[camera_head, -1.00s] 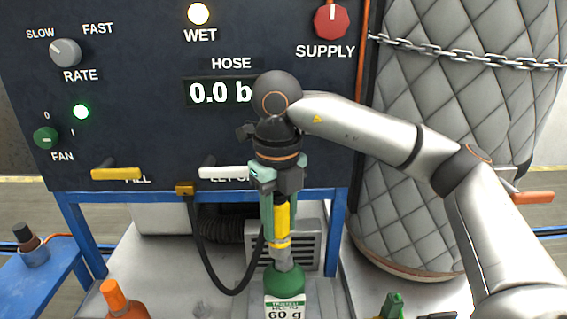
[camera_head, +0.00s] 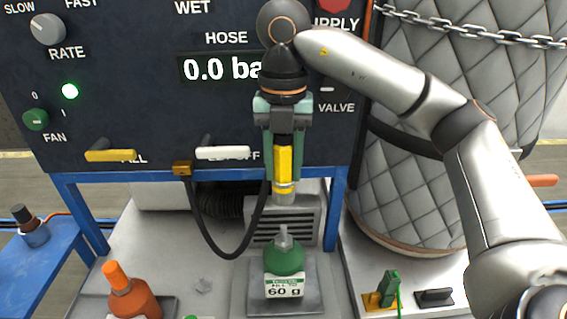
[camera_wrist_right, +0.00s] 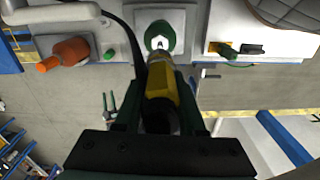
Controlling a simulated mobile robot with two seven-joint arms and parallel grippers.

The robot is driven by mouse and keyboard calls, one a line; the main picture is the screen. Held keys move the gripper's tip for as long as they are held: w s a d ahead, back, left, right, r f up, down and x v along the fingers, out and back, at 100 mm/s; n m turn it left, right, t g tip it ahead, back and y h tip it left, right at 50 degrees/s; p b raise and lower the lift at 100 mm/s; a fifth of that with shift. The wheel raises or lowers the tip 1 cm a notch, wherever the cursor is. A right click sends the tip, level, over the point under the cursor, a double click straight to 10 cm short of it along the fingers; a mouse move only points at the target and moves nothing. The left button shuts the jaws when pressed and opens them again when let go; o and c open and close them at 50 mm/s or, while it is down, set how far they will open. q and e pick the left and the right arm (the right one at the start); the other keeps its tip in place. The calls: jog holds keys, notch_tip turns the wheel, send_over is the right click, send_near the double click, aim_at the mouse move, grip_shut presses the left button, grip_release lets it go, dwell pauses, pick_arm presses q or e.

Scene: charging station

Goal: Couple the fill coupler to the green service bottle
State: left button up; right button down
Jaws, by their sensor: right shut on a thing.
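The green service bottle (camera_head: 284,258) stands upright on a grey plate (camera_head: 313,290), its metal neck pointing up and a 60 g label on its front. My right gripper (camera_head: 283,150) points down and is shut on the yellow fill coupler (camera_head: 284,165). The coupler's silver nose is above the bottle's neck, with a visible gap between them. In the right wrist view the yellow coupler (camera_wrist_right: 160,82) lies between the fingers, and the green bottle (camera_wrist_right: 158,38) shows just beyond its nose. My left gripper is not in view.
A black hose (camera_head: 222,257) loops down from the panel left of the bottle. An orange bottle (camera_head: 132,296) stands at the front left. A green fitting (camera_head: 389,288) on a yellow base is at the right. The blue-framed panel (camera_head: 130,90) rises behind.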

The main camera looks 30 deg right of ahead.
jog(key=b, duration=0.4)
send_over(283, 227)
jog(key=shift+f, duration=2.85)
jog(key=shift+f+b, duration=2.05)
jog(key=shift+f, duration=0.55)
jog(key=shift+c, duration=2.1)
grip_release()
notch_tip(283, 227, up, 12)
jog(key=p, duration=0.4)
jog(key=shift+r, duration=0.25)
